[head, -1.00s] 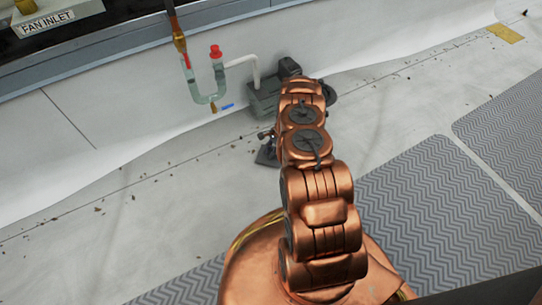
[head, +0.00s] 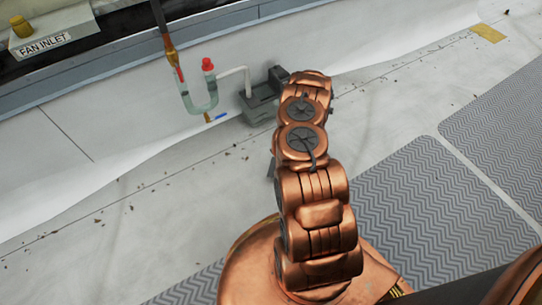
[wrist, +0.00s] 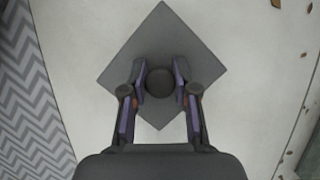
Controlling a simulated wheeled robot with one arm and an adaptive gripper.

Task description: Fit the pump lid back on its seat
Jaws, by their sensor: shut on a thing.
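The pump lid (wrist: 160,35) is a dark grey square plate with a round knob in its middle. In the wrist view it lies turned cornerwise over the pale floor. My gripper (wrist: 161,84) is shut on the knob, one finger on each side. How high the lid is above the floor I cannot tell. In the head view my arm hides most of the gripper and lid; only a small dark piece shows left of the arm. The grey pump (head: 262,104) stands against the white wall beyond my arm. Its right side is partly hidden, and its seat is not clear.
A clear U-shaped tube (head: 198,104) with a red cap and a white pipe (head: 234,71) stand left of the pump. Grey patterned mats (head: 395,205) cover the floor at the right. The pale floor (head: 170,215) left of the arm is open, with scattered debris.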

